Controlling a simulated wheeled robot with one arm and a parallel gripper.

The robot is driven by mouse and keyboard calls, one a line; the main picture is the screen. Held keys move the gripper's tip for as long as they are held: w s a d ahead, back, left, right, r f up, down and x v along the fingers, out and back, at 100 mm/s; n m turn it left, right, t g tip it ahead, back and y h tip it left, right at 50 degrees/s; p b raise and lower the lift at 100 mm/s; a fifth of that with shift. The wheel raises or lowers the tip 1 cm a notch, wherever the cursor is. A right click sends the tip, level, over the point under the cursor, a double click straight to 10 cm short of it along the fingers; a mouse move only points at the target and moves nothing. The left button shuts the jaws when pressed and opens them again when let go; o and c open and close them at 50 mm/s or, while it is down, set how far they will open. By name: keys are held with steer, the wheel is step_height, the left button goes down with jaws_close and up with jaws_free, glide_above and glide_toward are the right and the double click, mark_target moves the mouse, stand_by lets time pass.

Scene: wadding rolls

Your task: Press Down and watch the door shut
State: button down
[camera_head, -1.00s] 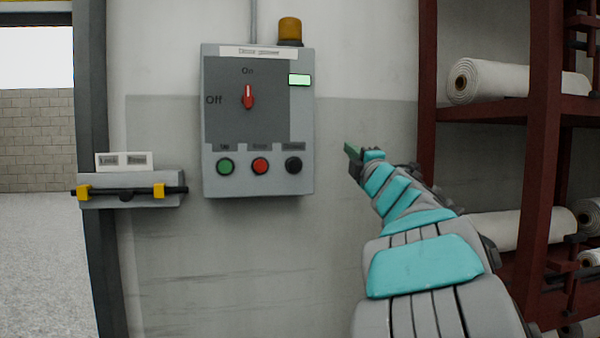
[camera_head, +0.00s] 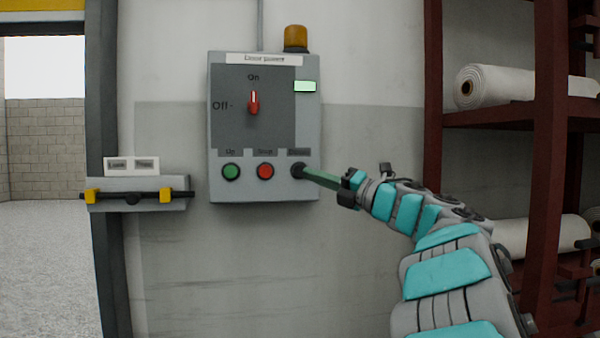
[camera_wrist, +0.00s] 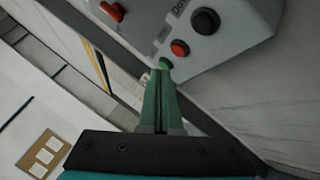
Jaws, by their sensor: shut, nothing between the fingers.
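The grey control box (camera_head: 308,135) hangs on the wall with a row of green Up (camera_head: 231,171), red Stop (camera_head: 265,171) and black Down buttons. The Down button (camera_head: 297,169) also shows in the wrist view (camera_wrist: 205,21). My gripper (camera_head: 307,173) is shut and empty, its green fingers overlapping the Down button's right edge in the head view. In the wrist view the fingertips (camera_wrist: 162,75) appear apart from Down, in line with the green button. I cannot tell their depth. The doorway at the left stands open, with a yellow edge (camera_head: 40,22) at its top.
The red switch (camera_head: 253,102) points to On, and a small panel (camera_head: 305,86) glows green. An amber lamp (camera_head: 296,38) tops the box. A bar latch (camera_head: 140,196) with yellow clips sits beside the door frame. A red rack (camera_head: 548,150) holds white rolls at the right.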

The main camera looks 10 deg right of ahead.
mark_target(299, 171)
steer(key=w+p, duration=0.4)
steer(key=w, duration=0.4)
steer(key=shift+w, duration=0.35)
steer(key=shift+w, duration=0.1)
stand_by(1.8)
steer(key=shift+w, duration=0.3)
